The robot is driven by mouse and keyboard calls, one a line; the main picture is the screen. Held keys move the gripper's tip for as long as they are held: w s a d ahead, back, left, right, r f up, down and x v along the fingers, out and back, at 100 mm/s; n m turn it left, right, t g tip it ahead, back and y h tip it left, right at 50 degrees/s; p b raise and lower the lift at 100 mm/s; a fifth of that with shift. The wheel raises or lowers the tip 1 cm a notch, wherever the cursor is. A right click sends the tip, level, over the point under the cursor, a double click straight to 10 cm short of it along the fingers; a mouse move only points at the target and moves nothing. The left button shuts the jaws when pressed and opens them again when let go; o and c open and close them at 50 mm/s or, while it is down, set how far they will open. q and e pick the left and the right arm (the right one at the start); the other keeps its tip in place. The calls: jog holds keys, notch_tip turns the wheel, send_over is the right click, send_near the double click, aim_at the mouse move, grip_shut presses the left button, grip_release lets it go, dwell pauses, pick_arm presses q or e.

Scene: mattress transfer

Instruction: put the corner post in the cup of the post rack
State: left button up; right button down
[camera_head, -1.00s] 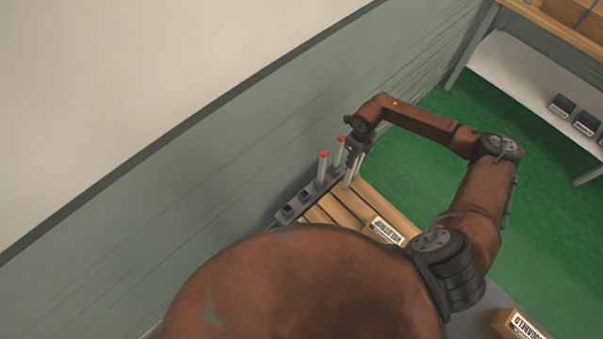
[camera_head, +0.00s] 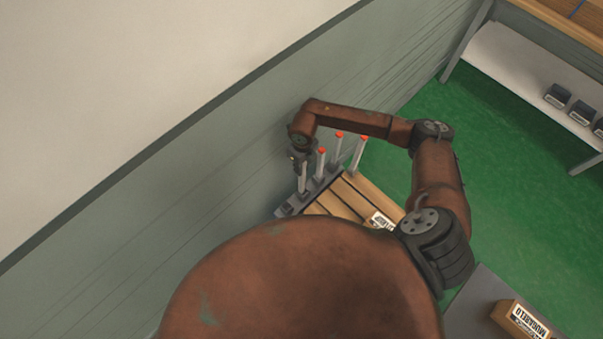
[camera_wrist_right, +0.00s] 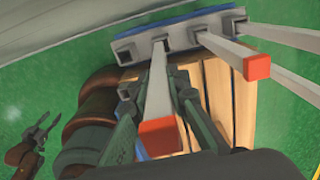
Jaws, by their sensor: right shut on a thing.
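My right gripper (camera_head: 303,160) is shut on a pale grey corner post (camera_head: 302,180), held upright over the post rack (camera_head: 284,210) by the wall. In the right wrist view, the held post's red end (camera_wrist_right: 160,137) is near the camera, between the fingers (camera_wrist_right: 155,100). Its far end meets the second cup (camera_wrist_right: 160,42) from the left; I cannot tell whether it is seated. The leftmost cup (camera_wrist_right: 126,52) is empty. Several other red-capped posts (camera_head: 339,150) stand to the right. My left gripper (camera_wrist_right: 40,132) shows open and empty at the left of the wrist view.
A slatted wooden pallet (camera_head: 340,199) with a labelled block (camera_head: 381,221) lies beside the rack. Another labelled block (camera_head: 520,320) is at lower right. A white shelf (camera_head: 520,75) with dark bins (camera_head: 570,106) stands at upper right. The green floor (camera_head: 480,180) is clear.

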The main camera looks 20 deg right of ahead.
aim_at(304, 176)
jog(key=f, duration=0.2)
jog(key=shift+s+d+f, duration=0.35)
jog(key=shift+s+f, duration=0.05)
notch_tip(304, 176, down, 3)
jog(key=b, duration=0.2)
jog(key=shift+s+r+b, duration=0.1)
jog(key=shift+b, duration=0.2)
jog(key=shift+s+a+r, duration=0.1)
jog(key=shift+a+r, duration=0.1)
jog(key=c, duration=1.9)
grip_release()
jog(key=shift+w+f, duration=0.15)
jog(key=shift+w, duration=0.05)
pick_arm(q)
jog(key=f, duration=0.1)
jog(key=s+f, duration=0.1)
jog(key=f, duration=0.1)
pick_arm(e)
jog(key=shift+o, duration=0.3)
jog(key=shift+s, duration=0.1)
pick_arm(q)
jog(key=shift+w+r+p, duration=0.15)
jog(key=shift+r+p, duration=0.55)
jog(key=shift+p, duration=0.05)
pick_arm(e)
jog(key=r, duration=1.2)
jog(key=shift+w+r, duration=0.3)
jog(key=shift+w, duration=0.1)
jog(key=shift+d, duration=0.1)
